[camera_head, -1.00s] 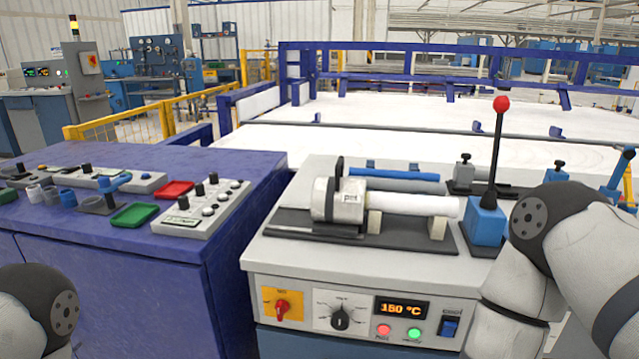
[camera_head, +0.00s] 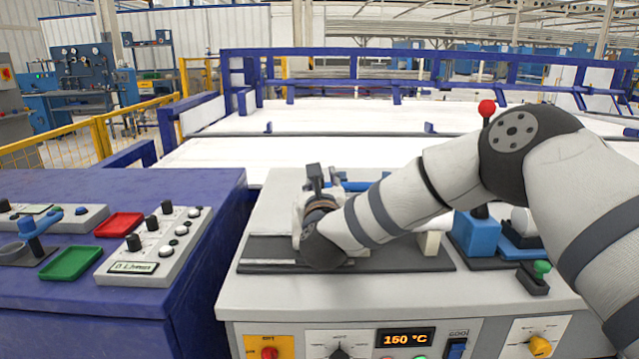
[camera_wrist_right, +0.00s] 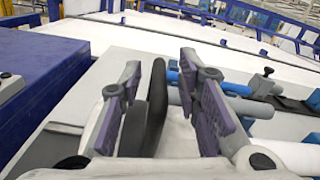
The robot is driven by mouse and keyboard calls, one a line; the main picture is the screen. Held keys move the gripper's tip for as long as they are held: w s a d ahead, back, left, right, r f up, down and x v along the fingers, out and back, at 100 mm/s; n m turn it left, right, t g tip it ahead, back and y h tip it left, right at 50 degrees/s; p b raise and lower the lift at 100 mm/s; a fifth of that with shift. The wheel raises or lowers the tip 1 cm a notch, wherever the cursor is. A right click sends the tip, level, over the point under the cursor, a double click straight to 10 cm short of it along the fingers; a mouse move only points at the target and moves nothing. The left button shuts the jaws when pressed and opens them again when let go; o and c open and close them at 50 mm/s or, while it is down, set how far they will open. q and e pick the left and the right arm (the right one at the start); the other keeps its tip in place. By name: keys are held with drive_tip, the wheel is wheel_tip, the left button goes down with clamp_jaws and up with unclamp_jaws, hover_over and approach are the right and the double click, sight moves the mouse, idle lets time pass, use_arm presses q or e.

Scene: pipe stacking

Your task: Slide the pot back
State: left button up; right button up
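The pot (camera_head: 299,212) is a whitish cylinder on the dark base plate (camera_head: 268,252) of the grey machine, mostly hidden by my right arm in the head view. Its black upright handle (camera_wrist_right: 157,105) shows in the right wrist view, with the pale pot body (camera_wrist_right: 180,138) below. My right gripper (camera_head: 316,178) is over the pot. In the wrist view its two fingers (camera_wrist_right: 160,72) are apart, with the handle between them, nearer the left finger. A gap shows between the handle and the right finger. My left gripper is out of view.
A red-knobbed lever (camera_head: 487,109) on a blue block (camera_head: 476,235) stands right of the base plate. A blue pipe (camera_head: 352,186) lies behind the pot. A blue cabinet (camera_head: 200,185) with a control box (camera_head: 160,240) and red and green trays is at left.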

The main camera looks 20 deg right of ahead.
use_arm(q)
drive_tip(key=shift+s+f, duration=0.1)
use_arm(e)
drive_tip(key=shift+w+d+r, duration=0.1)
drive_tip(key=shift+w+d, duration=0.05)
drive_tip(key=shift+w, duration=0.45)
clamp_jaws()
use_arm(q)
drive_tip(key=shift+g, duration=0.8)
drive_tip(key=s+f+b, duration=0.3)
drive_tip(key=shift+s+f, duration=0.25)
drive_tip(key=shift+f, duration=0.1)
use_arm(e)
drive_tip(key=w+a, duration=0.2)
drive_tip(key=a, duration=0.8)
drive_tip(key=shift+w, duration=0.35)
drive_tip(key=shift+r, duration=0.1)
